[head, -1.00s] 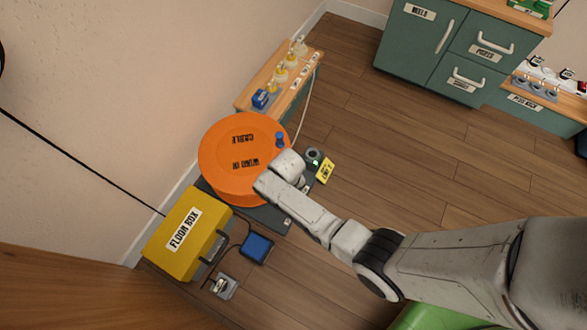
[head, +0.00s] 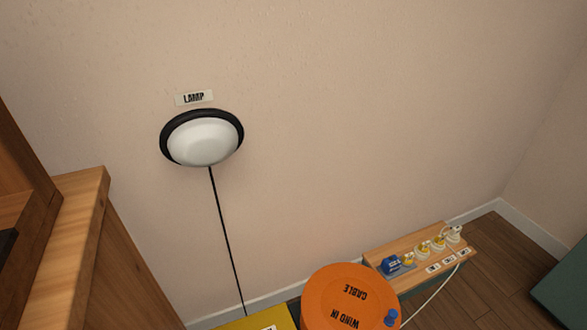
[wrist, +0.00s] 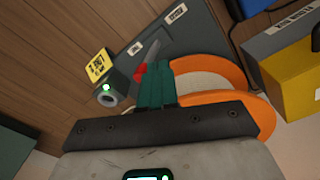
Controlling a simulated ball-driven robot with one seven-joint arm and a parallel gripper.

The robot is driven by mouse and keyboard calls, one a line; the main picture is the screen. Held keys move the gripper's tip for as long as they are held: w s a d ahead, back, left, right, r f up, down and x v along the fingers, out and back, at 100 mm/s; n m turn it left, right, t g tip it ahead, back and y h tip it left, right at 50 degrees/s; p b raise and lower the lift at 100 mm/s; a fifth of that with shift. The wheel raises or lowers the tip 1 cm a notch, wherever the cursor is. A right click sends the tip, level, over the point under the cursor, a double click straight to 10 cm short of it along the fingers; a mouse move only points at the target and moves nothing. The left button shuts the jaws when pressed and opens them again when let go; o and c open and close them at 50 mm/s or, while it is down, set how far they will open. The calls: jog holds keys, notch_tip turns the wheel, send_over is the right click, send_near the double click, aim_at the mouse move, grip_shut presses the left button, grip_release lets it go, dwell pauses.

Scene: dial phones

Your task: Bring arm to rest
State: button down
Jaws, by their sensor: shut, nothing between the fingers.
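My gripper (wrist: 165,75) shows in the wrist view with its teal fingers together and nothing between them. It is in front of the orange cable drum (wrist: 232,72), hiding part of it; I cannot tell whether they touch. A dark base plate (wrist: 178,38) with small labels lies beyond the fingers. A small red part (wrist: 140,70) shows just left of the fingertips. The head view shows the orange drum (head: 340,290) at the bottom, with a blue knob (head: 391,317). My arm and gripper are outside the head view.
A round wall lamp (head: 203,140) has a cord running down to the yellow floor box (head: 262,320). A wooden shelf (head: 410,252) with a blue plug and several yellow-and-white pieces stands beside the drum. A grey cylinder with a green light (wrist: 107,93) sits by a yellow sign (wrist: 97,66).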

jog(key=s+d+r+n, duration=0.1)
jog(key=s+d+r, duration=0.1)
jog(key=s+r, duration=0.7)
jog(key=s+d+r+n, duration=0.1)
jog(key=s+r, duration=0.6)
jog(key=r, duration=0.5)
notch_tip(320, 180, up, 30)
jog(key=p, duration=3)
jog(key=shift+f+t, duration=0.15)
jog(key=shift+t, duration=0.25)
